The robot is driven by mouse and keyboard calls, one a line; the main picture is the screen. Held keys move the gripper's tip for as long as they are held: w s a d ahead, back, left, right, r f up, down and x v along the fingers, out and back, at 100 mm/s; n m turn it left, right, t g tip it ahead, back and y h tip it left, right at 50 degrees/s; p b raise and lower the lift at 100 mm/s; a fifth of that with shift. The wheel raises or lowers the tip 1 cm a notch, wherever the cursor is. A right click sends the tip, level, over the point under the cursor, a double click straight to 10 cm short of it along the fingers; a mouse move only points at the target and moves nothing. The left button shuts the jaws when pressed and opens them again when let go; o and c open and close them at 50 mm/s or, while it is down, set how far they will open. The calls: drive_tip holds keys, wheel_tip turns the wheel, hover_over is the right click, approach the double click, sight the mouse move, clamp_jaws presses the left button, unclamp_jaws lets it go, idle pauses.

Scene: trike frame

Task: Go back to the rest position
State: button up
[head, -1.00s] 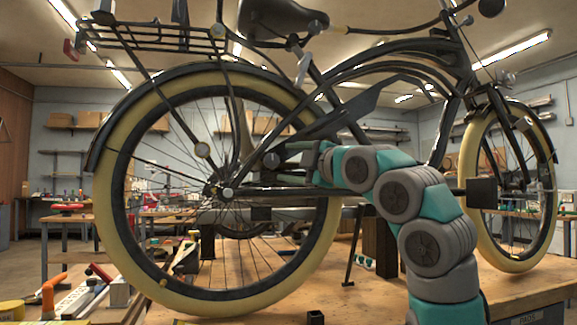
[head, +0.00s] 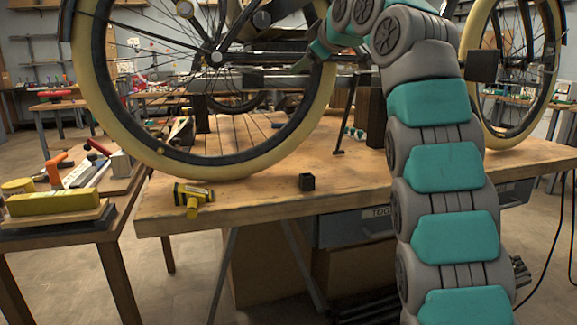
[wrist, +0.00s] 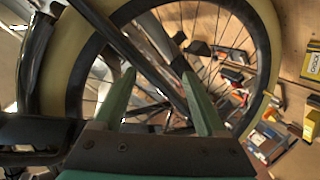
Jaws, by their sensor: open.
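My arm (head: 441,167) rises from the bottom right of the head view and bends left at the top, towards the trike frame. My gripper (wrist: 158,72) is open, its two green fingers apart in the wrist view. A dark frame tube (wrist: 130,50) runs diagonally past the fingers; I cannot tell whether they touch it. The cream-tyred rear wheel (head: 92,75) stands at the left of the head view, and its tyre also shows in the wrist view (wrist: 265,50). The fingertips are not clear in the head view.
A side table at left holds a yellow case (head: 55,201) and several tools. Floor shows in front of the bench.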

drive_tip(key=s+d+f+m+g+h, duration=0.1)
drive_tip(key=s+d+f+m+g, duration=0.15)
drive_tip(key=s+f, duration=0.4)
drive_tip(key=s+d+f+m+g+h, duration=0.2)
drive_tip(key=s+d+f+m, duration=0.15)
drive_tip(key=f, duration=0.65)
drive_tip(key=s+d+f+m+g+h, duration=0.1)
drive_tip(key=s+d+f+m+g, duration=0.15)
drive_tip(key=s+f, duration=0.45)
drive_tip(key=s+f+m+g, duration=0.1)
drive_tip(key=s+f+g, duration=0.1)
drive_tip(key=s+f, duration=0.7)
drive_tip(key=s+d+f+m+g+h, duration=0.1)
drive_tip(key=s+f+m+g, duration=0.1)
drive_tip(key=s+f, duration=0.7)
drive_tip(key=s+d+f+m+g, duration=0.1)
drive_tip(key=s+f+g, duration=0.3)
drive_tip(key=s+f, duration=0.5)
drive_tip(key=s+m, duration=0.1)
drive_tip(key=s, duration=0.8)
drive_tip(key=shift+s+d+h, duration=0.25)
drive_tip(key=shift+s+h, duration=0.05)
drive_tip(key=shift+s, duration=0.05)
